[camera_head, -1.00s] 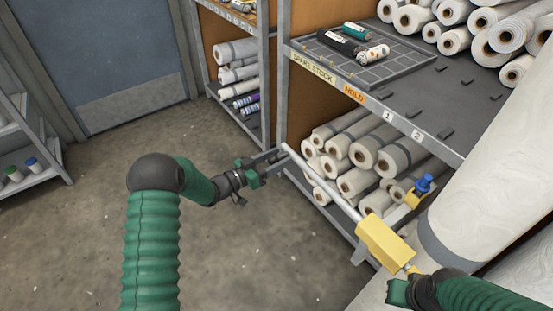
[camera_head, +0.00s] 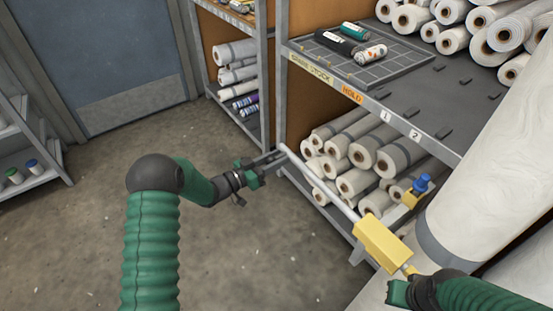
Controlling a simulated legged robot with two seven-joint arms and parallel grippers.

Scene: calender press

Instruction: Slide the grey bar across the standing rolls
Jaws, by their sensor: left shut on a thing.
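The grey bar (camera_head: 318,181) runs slantwise in front of the lower shelf, from upper left to a yellow block (camera_head: 382,244) at its lower right end. My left gripper (camera_head: 277,157) is shut on the bar's upper left end. My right gripper (camera_head: 408,285) is at the lower right, just beyond the yellow block. I cannot tell whether its fingers are open or shut. Large pale rolls, one with a grey band (camera_head: 442,243), lean at the right edge, beside the bar's yellow end. Their lower parts are partly hidden by my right arm.
Several white rolls (camera_head: 362,152) lie stacked on the lower shelf behind the bar. A yellow bracket with a blue knob (camera_head: 421,184) is at the shelf's right. The upper shelf holds a gridded tray (camera_head: 392,68) and more rolls. Floor (camera_head: 240,260) is clear at the lower middle.

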